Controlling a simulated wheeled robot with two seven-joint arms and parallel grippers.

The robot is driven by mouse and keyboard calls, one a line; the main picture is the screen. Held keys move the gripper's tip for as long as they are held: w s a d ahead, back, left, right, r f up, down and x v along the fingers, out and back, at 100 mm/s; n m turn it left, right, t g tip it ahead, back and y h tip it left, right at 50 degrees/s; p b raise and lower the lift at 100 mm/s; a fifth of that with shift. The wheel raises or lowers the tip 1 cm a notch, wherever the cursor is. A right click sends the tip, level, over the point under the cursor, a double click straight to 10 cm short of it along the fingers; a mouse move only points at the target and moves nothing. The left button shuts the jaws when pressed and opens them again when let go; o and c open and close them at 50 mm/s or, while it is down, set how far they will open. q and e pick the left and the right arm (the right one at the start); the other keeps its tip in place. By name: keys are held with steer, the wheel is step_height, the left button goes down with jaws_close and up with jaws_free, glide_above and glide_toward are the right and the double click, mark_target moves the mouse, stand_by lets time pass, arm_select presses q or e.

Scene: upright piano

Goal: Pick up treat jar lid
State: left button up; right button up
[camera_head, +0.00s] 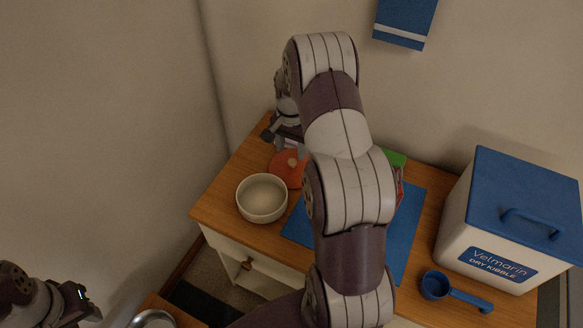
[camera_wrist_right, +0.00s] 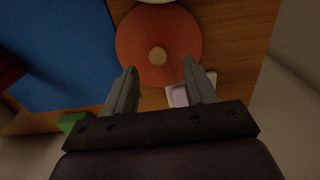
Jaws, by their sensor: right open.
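The treat jar lid appears to be the round orange-red disc (camera_head: 284,174) with a pale knob, on the wooden cabinet top behind the bowl. In the right wrist view the lid (camera_wrist_right: 135,35) is seen from above, its knob near the line between my fingertips and slightly beyond them. My right gripper (camera_wrist_right: 161,70) is open and empty over the lid's edge; its height above it is hard to judge. In the head view it (camera_head: 290,145) is at the lid's far side, partly hidden by my arm. My left gripper (camera_head: 82,302) is at the lower left, its jaws unclear.
A cream bowl (camera_head: 262,199) stands close in front of the lid. A blue mat (camera_head: 410,215), a blue scoop (camera_head: 455,291) and a kibble bin (camera_head: 460,215) are to the right. A small white-and-pink object (camera_wrist_right: 180,96) lies beside the lid, near a finger.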

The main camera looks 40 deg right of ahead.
mark_target(293, 160)
steer(key=f, duration=0.5)
steer(key=shift+d+b, duration=0.2)
steer(key=shift+b, duration=0.1)
steer(key=shift+s+r, duration=0.1)
steer(key=shift+c, duration=1.3)
jaws_close()
